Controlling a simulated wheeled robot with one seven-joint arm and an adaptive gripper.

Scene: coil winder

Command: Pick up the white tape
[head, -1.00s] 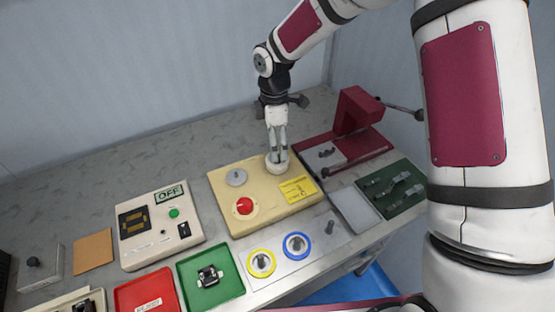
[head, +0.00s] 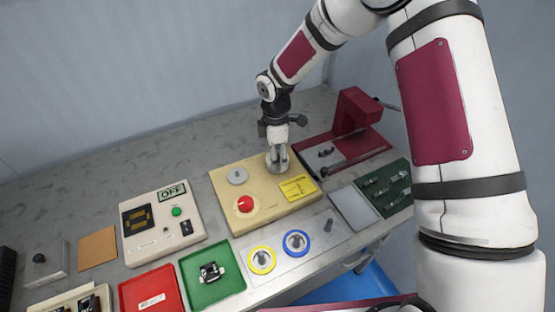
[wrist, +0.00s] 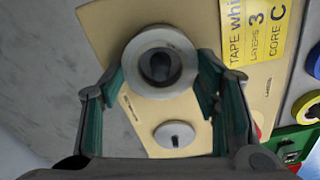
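The white tape (wrist: 136,62) is a round roll around a dark post on the cream winder box (wrist: 100,15). In the head view the roll (head: 277,167) sits at the box's back right, largely covered by my gripper (head: 279,156). In the wrist view my gripper (wrist: 160,92) is open, with its two green-lined fingers on either side of the roll. A gap shows between the fingers. I cannot tell whether either finger touches the tape.
The box also carries a grey disc (head: 237,176), a red knob (head: 245,204) and a yellow label (head: 298,188). A dark red fixture (head: 355,115) stands close on the right. Yellow (head: 261,260) and blue (head: 297,243) tape rolls lie in front. The counter behind is clear.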

